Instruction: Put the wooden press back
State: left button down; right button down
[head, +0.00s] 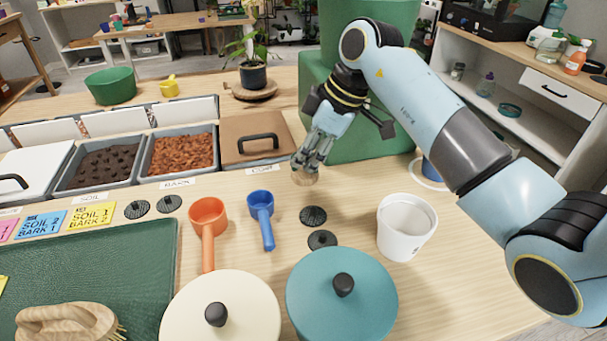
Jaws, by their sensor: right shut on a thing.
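My right gripper (308,164) points down at the middle of the table, right of the brown lidded bin. It is shut on the wooden press (305,179). Only a small round tan part of the press shows below the fingertips; the fingers hide the rest. I cannot tell whether the press touches the tabletop. My left gripper is not in view.
The brown lidded bin (253,140) stands just left of my right gripper. Blue (261,208) and orange (208,217) scoops, dark discs (313,216), a white pot (406,228) and a teal lidded pot (342,300) stand nearer. A green block (350,130) stands behind.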

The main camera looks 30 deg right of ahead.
aim_at(306, 173)
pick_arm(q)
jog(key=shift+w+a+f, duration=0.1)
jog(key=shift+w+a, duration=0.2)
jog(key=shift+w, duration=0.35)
pick_arm(e)
jog(key=shift+f, duration=2.15)
jog(key=c, duration=1.4)
grip_release()
jog(key=shift+c, duration=0.2)
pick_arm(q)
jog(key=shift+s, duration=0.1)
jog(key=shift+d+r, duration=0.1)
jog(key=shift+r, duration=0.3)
pick_arm(e)
jog(key=v, duration=1.2)
